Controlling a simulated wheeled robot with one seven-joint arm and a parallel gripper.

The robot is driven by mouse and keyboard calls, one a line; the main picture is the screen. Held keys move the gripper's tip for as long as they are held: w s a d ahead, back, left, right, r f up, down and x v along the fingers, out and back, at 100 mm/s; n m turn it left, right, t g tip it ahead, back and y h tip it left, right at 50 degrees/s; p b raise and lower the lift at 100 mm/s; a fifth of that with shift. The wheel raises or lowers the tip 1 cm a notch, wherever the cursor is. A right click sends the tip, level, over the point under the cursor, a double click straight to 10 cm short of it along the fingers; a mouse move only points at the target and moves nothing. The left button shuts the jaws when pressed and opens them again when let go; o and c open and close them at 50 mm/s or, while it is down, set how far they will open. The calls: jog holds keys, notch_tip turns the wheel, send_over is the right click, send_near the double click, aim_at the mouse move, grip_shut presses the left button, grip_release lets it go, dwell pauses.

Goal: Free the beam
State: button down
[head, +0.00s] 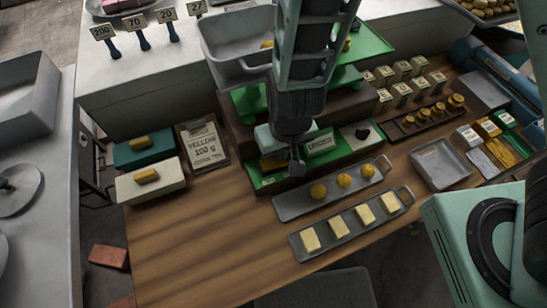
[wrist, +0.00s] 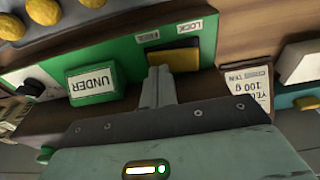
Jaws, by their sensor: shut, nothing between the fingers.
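The green-fronted scale (head: 258,181) stands on the wooden table. Its yellow lock slider (wrist: 178,59) sits in a dark slot, near a label reading LOCK and another label too small to read. The slider also shows partly behind my gripper in the head view (head: 271,163). My gripper (wrist: 160,76) is shut and empty, pointing at the scale's front. Its fingertips are at the slider's near edge, toward the left of it in the wrist view; I cannot tell whether they touch. The scale's beam is mostly hidden behind my arm in the head view; a grey pan (head: 225,45) hangs at the left.
A green UNDER block (head: 320,143) and a black knob (head: 362,133) are on the scale's front. Trays of yellow balls (head: 290,208) and butter-like blocks (head: 335,237) lie in front. A "YELLOW 100 g" card (head: 203,146) stands left. The table's left front is clear.

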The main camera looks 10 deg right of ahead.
notch_tip(320, 180, up, 7)
jog(key=p, duration=0.6)
jog(key=shift+f, duration=0.2)
jog(key=shift+s, duration=0.1)
